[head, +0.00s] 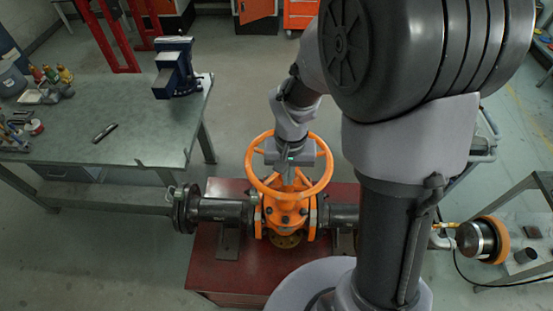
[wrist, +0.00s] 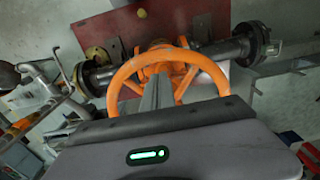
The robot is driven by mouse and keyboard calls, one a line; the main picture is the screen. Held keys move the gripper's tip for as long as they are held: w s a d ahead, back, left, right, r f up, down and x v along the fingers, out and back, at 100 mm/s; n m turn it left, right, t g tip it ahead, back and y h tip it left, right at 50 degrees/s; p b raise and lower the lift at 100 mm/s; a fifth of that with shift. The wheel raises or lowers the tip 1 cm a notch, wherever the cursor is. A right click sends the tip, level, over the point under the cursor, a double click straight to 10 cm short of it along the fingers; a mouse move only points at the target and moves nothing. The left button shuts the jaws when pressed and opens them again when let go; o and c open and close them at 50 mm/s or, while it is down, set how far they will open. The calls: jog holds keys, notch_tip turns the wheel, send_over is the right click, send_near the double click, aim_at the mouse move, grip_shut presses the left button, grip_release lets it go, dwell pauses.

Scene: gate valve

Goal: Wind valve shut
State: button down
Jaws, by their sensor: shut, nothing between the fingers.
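The gate valve has an orange handwheel (head: 250,171) on top of an orange body (head: 286,212), in line with dark pipes, in the head view. The handwheel (wrist: 206,68) also fills the middle of the wrist view, with its far rim arching above my gripper. My gripper (head: 287,181) is over the wheel, with its fingers reaching down inside the rim. In the wrist view the fingers (wrist: 157,92) are together, with nothing seen between them. Whether they touch a spoke or the rim, I cannot tell. The lower part of the wheel is hidden by my gripper in the wrist view.
The valve stands on a dark red base (head: 212,272). A workbench (head: 150,143) with a blue vise (head: 177,72) and small tools is at left. A grey table (head: 525,215) is at right, near an orange-rimmed cylinder (head: 480,240). The floor behind the valve is clear.

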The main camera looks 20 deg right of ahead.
aim_at(269, 180)
jog(key=shift+f, duration=0.1)
notch_tip(269, 180, down, 5)
jog(key=b, duration=0.5)
jog(key=shift+f, duration=0.2)
jog(key=w+a, duration=0.1)
jog(key=a, duration=0.1)
jog(key=w+a, duration=0.2)
jog(key=shift+a, duration=0.1)
jog(key=w+p, duration=0.2)
jog(key=w, duration=0.9)
jog(key=shift+w+d, duration=0.35)
